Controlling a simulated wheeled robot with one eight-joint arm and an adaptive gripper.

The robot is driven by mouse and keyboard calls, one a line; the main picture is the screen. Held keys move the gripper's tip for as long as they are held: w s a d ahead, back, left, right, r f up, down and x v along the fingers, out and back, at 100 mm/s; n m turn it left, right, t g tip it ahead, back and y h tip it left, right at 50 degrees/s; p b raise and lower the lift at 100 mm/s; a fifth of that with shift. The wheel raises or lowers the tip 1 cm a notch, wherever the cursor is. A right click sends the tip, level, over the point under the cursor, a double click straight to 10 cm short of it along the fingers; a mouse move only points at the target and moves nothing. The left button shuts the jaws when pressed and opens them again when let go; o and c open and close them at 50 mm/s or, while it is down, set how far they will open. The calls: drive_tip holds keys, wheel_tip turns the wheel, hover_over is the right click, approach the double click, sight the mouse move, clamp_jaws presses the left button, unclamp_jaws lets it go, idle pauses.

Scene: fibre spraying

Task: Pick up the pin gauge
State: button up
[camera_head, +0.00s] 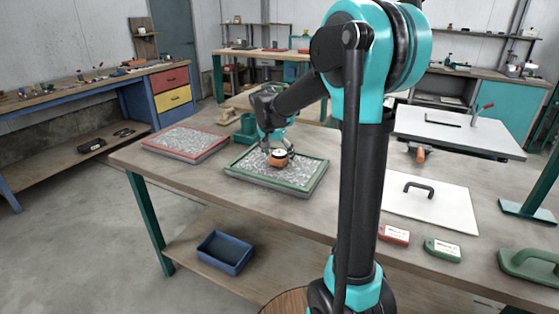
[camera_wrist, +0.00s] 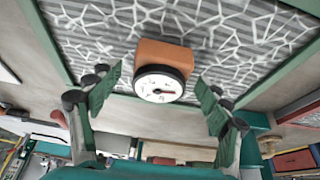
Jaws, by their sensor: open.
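The pin gauge (camera_head: 279,158) is a small orange block with a round white dial. It rests on the grey fibre-patterned panel in the green-framed tray (camera_head: 236,177). In the wrist view the pin gauge (camera_wrist: 165,56) shows its orange body and, facing the camera, a black-rimmed dial with a red needle. My gripper (camera_head: 277,148) is low over the tray, right at the gauge. In the wrist view my gripper (camera_wrist: 157,97) is open, with one green-padded finger on each side of the gauge and clear gaps between. Nothing is held.
A red-framed tray (camera_head: 167,152) lies to the left and a green container (camera_head: 246,127) behind. A white plate with a black handle (camera_head: 420,188), a red tag (camera_head: 394,235) and a green tag (camera_head: 443,249) lie to the right. A blue bin (camera_head: 224,252) stands on the lower shelf.

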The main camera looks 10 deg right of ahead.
drive_tip(key=shift+x, duration=1.3)
drive_tip(key=shift+c, duration=0.5)
drive_tip(key=c, duration=1.5)
drive_tip(key=shift+o, duration=0.2)
drive_tip(key=shift+r, duration=0.1)
